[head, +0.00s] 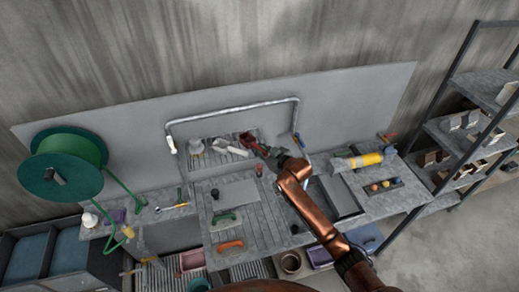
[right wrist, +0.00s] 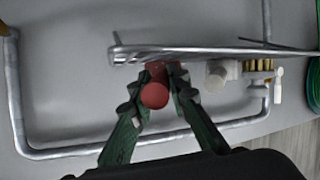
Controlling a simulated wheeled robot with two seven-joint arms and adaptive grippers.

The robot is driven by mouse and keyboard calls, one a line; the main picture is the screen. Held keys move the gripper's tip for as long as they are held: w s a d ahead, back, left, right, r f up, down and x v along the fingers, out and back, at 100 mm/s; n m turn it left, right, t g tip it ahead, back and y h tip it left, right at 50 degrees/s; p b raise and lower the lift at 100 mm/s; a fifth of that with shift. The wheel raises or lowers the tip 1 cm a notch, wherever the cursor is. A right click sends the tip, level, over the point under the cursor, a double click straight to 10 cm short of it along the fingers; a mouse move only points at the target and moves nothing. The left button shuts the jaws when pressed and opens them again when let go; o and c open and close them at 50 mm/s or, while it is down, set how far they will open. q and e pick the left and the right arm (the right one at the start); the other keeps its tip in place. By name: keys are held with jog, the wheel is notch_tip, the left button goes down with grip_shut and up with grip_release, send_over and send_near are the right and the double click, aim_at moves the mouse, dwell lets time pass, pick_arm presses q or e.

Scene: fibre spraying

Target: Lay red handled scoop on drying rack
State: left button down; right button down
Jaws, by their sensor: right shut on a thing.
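My right gripper (head: 262,149) reaches from the lower right to the right end of the drying rack (head: 232,152) at the back of the bench. It is shut on the red handled scoop (head: 248,139). In the right wrist view the round red handle end (right wrist: 155,95) sits between the two green fingertips (right wrist: 158,92). The rack shows nearly edge-on there (right wrist: 215,47), close beside the scoop. The scoop's far part is hidden, and I cannot tell whether it touches the rack. My left gripper is not in view.
White items (head: 222,146) and a pale cup-like piece (head: 195,146) occupy the rack's left and middle. A bent metal rail (head: 235,109) arches behind the rack. A brush (right wrist: 258,75) shows in the right wrist view. A green hose reel (head: 62,163) stands left.

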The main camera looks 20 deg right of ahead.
jog(key=shift+f, duration=0.2)
jog(key=c, duration=1.8)
grip_release()
jog(key=shift+c, duration=0.2)
jog(key=shift+r, duration=0.1)
jog(key=shift+r, duration=0.15)
jog(key=shift+s+d, duration=0.15)
jog(key=shift+s, duration=0.1)
jog(key=b+v, duration=0.2)
jog(key=v, duration=0.9)
jog(key=shift+s, duration=0.2)
jog(key=shift+r, duration=0.1)
